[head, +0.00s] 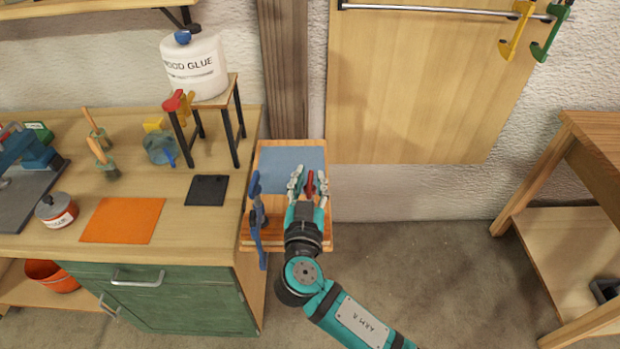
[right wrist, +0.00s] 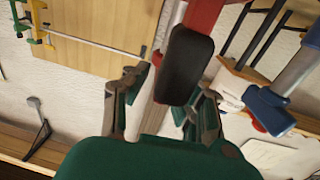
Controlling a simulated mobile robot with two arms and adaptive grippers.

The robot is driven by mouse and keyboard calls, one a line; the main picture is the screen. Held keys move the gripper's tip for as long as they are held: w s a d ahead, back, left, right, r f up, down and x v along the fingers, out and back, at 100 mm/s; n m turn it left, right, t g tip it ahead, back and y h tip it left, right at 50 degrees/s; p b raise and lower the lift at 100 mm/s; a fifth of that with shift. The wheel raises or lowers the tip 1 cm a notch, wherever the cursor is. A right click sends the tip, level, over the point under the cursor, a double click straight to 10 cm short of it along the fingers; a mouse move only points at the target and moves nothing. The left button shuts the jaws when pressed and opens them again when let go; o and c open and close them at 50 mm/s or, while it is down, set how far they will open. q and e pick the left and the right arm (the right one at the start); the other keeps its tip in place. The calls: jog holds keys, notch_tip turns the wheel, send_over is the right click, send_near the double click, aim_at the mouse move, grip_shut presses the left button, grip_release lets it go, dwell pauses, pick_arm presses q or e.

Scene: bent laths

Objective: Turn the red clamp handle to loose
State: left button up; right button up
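The red clamp handle (head: 310,184) stands between the fingers of my right gripper (head: 308,174) in the head view. In the right wrist view a red clamp part (right wrist: 203,14) with a black end (right wrist: 186,66) shows close up, in front of and partly between the fingers. My right gripper (right wrist: 170,88) has its fingers spread, with a gap visible on the left side of the black end. Contact on the right side cannot be told. A blue clamp (head: 257,215) stands just left of the gripper. My left gripper is not in view.
The clamps are at a small wooden stand with a blue-grey top panel (head: 291,159). The workbench (head: 225,218) is close on the left, with a glue jug (head: 194,65) on a small stool. Floor to the right is clear up to a wooden shelf (head: 580,200).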

grip_shut()
